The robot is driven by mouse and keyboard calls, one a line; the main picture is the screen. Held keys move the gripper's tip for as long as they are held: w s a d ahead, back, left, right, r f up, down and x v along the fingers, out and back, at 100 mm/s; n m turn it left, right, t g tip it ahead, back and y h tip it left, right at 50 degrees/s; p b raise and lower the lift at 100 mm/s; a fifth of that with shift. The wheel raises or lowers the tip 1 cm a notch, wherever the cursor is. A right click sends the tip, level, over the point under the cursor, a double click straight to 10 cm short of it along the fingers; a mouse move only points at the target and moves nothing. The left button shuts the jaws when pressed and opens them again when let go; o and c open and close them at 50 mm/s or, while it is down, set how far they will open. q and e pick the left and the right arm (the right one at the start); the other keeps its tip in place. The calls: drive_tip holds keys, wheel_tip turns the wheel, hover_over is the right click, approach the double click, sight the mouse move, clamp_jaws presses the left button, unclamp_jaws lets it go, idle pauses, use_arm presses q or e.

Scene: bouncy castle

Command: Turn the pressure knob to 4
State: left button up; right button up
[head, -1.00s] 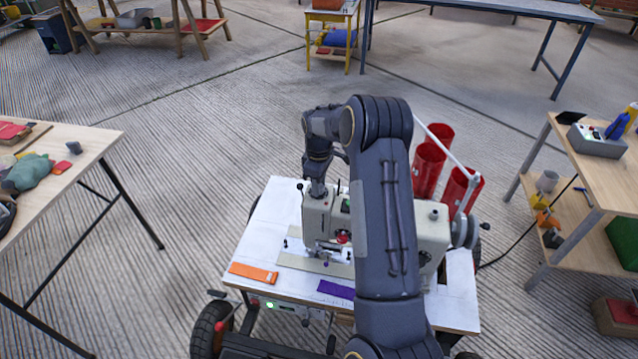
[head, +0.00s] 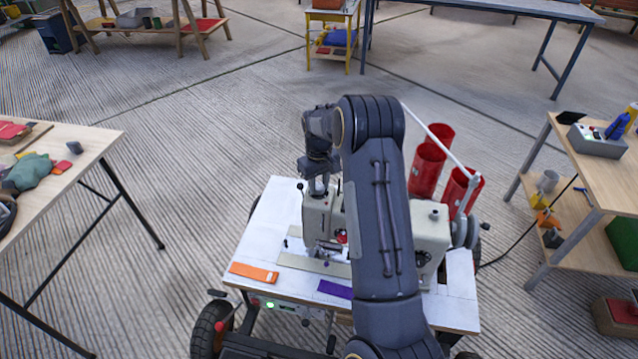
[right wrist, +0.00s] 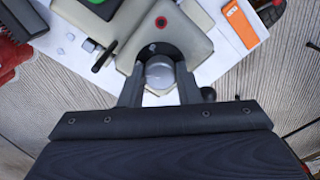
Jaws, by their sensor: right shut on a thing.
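A cream sewing machine (head: 428,228) stands on a white-topped wheeled table (head: 262,228). The pressure knob (right wrist: 159,72) is a small grey round knob at the end of the machine's head, seen in the right wrist view. My right gripper (right wrist: 160,88) is shut on it, one finger on each side. In the head view my right gripper (head: 318,186) comes down onto the machine's head, and my arm hides part of the machine. No number on the knob can be read. My left gripper is in no view.
An orange strip (head: 253,272) and a purple strip (head: 335,289) lie at the table's front. Several red cylinders (head: 426,168) and a white rod stand behind the machine. Side tables stand left (head: 85,150) and right (head: 590,180), with open floor between.

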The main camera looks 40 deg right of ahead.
sight(319, 186)
idle(0.4)
drive_tip(key=o, duration=1)
drive_tip(key=shift+r, duration=0.15)
wheel_tip(319, 186, up, 8)
drive_tip(key=shift+f, duration=0.2)
